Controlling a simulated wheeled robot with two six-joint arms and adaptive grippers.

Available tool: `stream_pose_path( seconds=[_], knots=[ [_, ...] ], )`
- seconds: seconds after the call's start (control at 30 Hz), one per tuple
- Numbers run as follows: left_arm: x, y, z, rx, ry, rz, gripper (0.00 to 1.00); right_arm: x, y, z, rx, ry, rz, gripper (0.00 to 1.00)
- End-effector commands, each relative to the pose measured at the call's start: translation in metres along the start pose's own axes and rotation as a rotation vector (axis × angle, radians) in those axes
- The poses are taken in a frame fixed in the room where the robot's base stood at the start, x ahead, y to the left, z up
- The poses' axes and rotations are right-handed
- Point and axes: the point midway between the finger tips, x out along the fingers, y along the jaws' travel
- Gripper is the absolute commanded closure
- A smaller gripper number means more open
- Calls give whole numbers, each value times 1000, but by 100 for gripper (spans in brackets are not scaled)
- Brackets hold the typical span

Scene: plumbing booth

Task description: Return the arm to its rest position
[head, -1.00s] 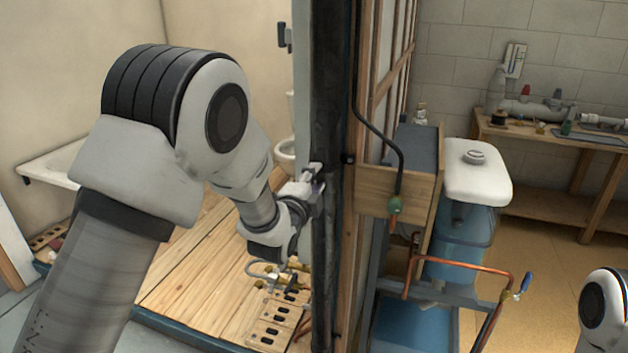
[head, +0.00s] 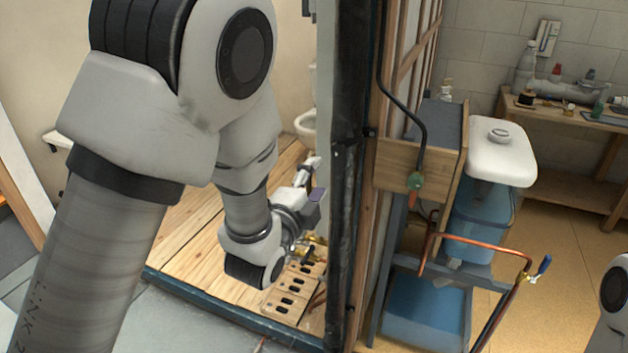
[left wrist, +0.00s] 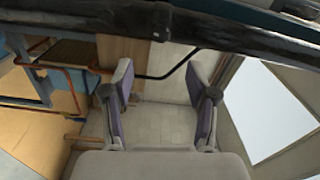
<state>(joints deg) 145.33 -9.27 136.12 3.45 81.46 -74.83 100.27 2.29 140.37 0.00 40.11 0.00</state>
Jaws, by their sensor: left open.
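My left arm fills the left side of the head view. Its gripper (head: 314,183) is over the wooden floor of the booth, just left of the dark wall edge. In the left wrist view the two fingers of this gripper (left wrist: 160,108) stand wide apart with nothing between them. The dark wall edge (left wrist: 110,27) crosses the top of that view, beyond the fingertips. Part of my right arm shows at the lower right edge of the head view; its gripper is out of the picture.
The dark post (head: 347,200) stands close to my left gripper. A slotted wooden block (head: 290,290) lies on the floor below it. Right of the wall are a wooden box (head: 405,160), a white tank (head: 500,155) and copper pipe (head: 480,243). A workbench (head: 560,115) stands at the back right.

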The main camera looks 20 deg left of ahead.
Motion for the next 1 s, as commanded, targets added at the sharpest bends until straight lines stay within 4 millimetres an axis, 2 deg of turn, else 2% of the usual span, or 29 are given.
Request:
stream_pose_path(
  seconds=[0.4,0.47,0.53,0.57,0.67,0.7,0.77,0.8,0.87,0.9,0.97,1.0],
  knots=[
    [-1,0,0,0,0,0,42,0,0,0,0,0,0,60],
    [-2,5,1,0,-2,9,42,0,0,0,0,0,0,60],
    [-3,24,4,-4,-9,45,42,0,0,0,0,0,0,60],
    [-4,37,8,-9,-15,70,42,0,0,0,0,0,0,60],
    [-16,103,25,-33,-52,200,42,0,0,0,0,0,0,60],
    [-26,136,33,-45,-72,268,42,0,0,0,0,0,0,60],
    [-47,185,46,-71,-108,387,42,0,0,0,0,0,0,60],
    [-64,217,54,-110,-140,472,42,0,0,0,0,0,0,60],
    [-93,262,65,-188,-200,599,42,0,0,0,0,0,0,60],
    [-116,290,71,-252,-250,686,42,0,0,0,0,0,0,60],
    [-155,328,80,-363,-345,815,42,0,0,0,0,0,0,60],
    [-183,351,84,-446,-424,898,42,0,0,0,0,0,0,60]
  ],
)
